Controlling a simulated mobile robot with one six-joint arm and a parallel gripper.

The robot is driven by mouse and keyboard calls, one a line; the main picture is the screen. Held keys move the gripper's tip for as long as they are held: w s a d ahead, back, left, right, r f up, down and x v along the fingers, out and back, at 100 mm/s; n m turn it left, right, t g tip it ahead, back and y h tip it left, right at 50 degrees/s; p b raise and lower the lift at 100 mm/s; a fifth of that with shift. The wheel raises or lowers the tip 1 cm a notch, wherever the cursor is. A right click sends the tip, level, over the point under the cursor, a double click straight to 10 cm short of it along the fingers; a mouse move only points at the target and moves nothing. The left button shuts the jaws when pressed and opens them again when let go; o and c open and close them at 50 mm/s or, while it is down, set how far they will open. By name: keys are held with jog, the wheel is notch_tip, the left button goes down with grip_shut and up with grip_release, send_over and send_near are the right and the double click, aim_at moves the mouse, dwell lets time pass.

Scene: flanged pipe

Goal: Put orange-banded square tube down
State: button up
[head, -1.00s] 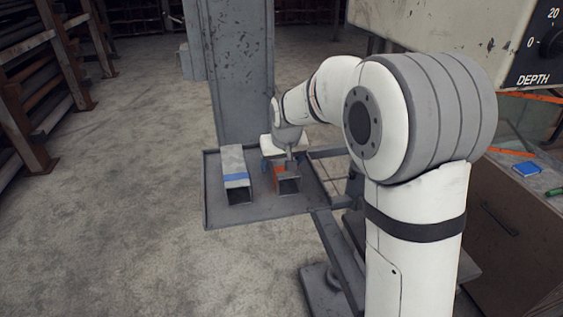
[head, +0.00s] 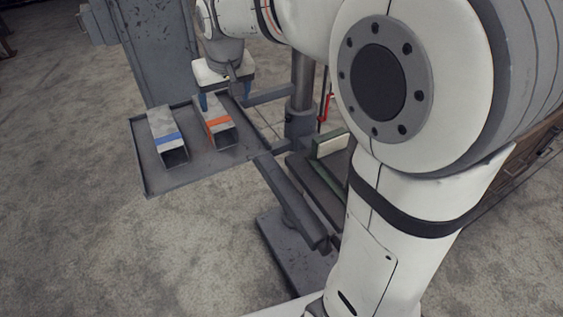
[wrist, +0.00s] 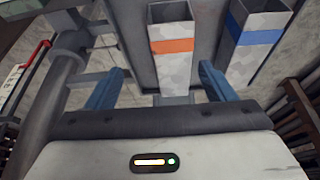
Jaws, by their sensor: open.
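The orange-banded square tube (head: 218,133) lies on a grey rimmed tray (head: 146,188), its open end facing the front. In the wrist view the same tube (wrist: 173,60) lies between and ahead of my two blue fingers. My gripper (head: 225,102) is open above the tube's far end, with a finger to either side of it. The fingers (wrist: 160,88) stand apart from the tube's sides in the wrist view. A blue-banded square tube (head: 166,137) lies on the tray to the left, roughly parallel.
A grey column (head: 155,50) stands behind the tray. A grey arm-like bar (head: 295,205) and a round post (head: 301,85) with a red handle (head: 326,108) are to the right. The tray's front left part is clear.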

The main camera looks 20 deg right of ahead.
jog(key=s+d+f, duration=0.2)
jog(key=s+d, duration=0.1)
jog(key=s, duration=0.4)
jog(key=s+d+f+m+g, duration=0.1)
jog(key=s+d+f, duration=0.2)
jog(key=s, duration=0.5)
jog(key=s+d+f+m, duration=0.1)
jog(key=s+d+f, duration=0.2)
jog(key=s, duration=0.4)
jog(key=shift+s+d+f+g+h, duration=0.2)
jog(key=shift+s+g+h, duration=0.1)
jog(key=shift+g, duration=0.1)
jog(key=shift+w, duration=0.1)
jog(key=shift+w+p+v, duration=0.25)
jog(key=shift+p+v, duration=0.85)
jog(key=shift+v, duration=0.1)
jog(key=shift+s+r, duration=0.1)
jog(key=shift+c, duration=0.2)
